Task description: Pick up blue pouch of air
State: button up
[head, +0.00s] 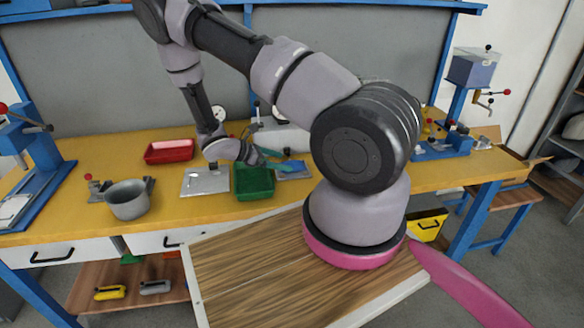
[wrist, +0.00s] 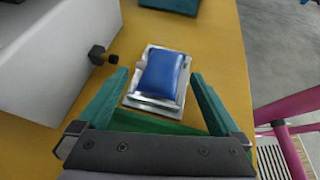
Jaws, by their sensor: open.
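The blue pouch (wrist: 162,73) is a small glossy cushion lying flat on a silvery metal plate (wrist: 151,101) on the yellow bench in the wrist view. My gripper (wrist: 159,76) has two teal fingers, spread open, one on each side of the pouch in the picture. Nothing is held between them, and I cannot tell the height left above the pouch. In the head view my gripper (head: 272,157) is over the bench behind the green bin, partly hidden.
The green bin (head: 254,183) stands at the bench front. A red tray (head: 169,151), a metal pot (head: 129,199) and a metal plate (head: 205,181) are left of it. In the wrist view a white box-shaped machine (wrist: 55,50) with a black knob stands close on the left.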

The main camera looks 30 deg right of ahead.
aim_at(288, 163)
jog(key=x, duration=0.4)
jog(key=c, duration=1)
jog(key=shift+r, duration=0.1)
